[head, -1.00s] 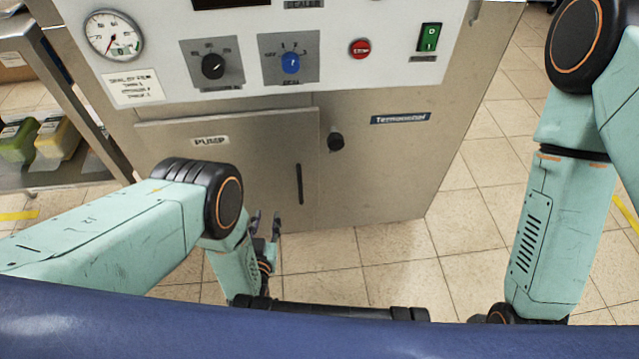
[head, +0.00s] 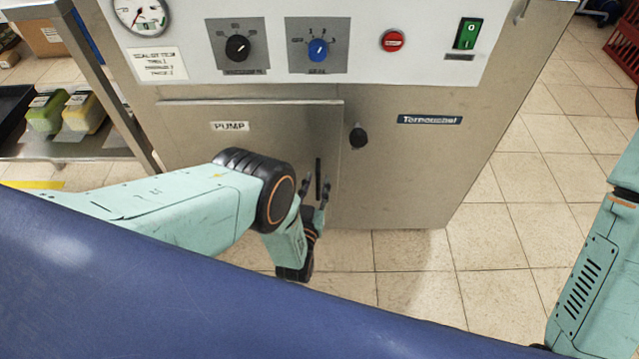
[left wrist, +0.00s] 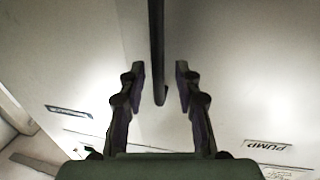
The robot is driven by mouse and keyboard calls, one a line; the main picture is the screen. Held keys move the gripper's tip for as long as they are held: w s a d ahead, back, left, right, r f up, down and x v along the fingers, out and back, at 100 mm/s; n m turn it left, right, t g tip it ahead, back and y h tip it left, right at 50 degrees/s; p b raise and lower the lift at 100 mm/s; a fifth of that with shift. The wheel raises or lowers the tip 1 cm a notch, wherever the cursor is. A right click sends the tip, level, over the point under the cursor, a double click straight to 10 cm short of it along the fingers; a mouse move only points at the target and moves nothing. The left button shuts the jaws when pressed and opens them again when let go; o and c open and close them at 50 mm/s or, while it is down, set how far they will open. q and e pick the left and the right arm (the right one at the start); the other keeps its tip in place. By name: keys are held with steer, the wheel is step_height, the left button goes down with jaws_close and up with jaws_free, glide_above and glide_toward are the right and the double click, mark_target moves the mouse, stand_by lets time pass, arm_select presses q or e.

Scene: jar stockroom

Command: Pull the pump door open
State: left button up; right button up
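The pump door (head: 280,128) is a grey metal panel with a PUMP label on the front of the machine, and it looks shut. Its handle (head: 319,178) is a thin dark upright bar near the door's right edge. My left gripper (head: 315,187) is open at the handle. In the left wrist view the handle (left wrist: 157,40) runs down between the two spread fingers, with a gap visible on each side. My left arm hides the lower left of the door. My right gripper is out of view; only part of my right arm shows at the right edge.
A black knob (head: 358,136) sits on the machine just right of the door. The control panel above has dials, a red button (head: 393,40) and a green switch (head: 467,33). Tiled floor (head: 540,190) is clear at right.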

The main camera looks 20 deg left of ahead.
arm_select(q)
steer(key=shift+w, duration=0.7)
jaws_close()
stand_by(0.5)
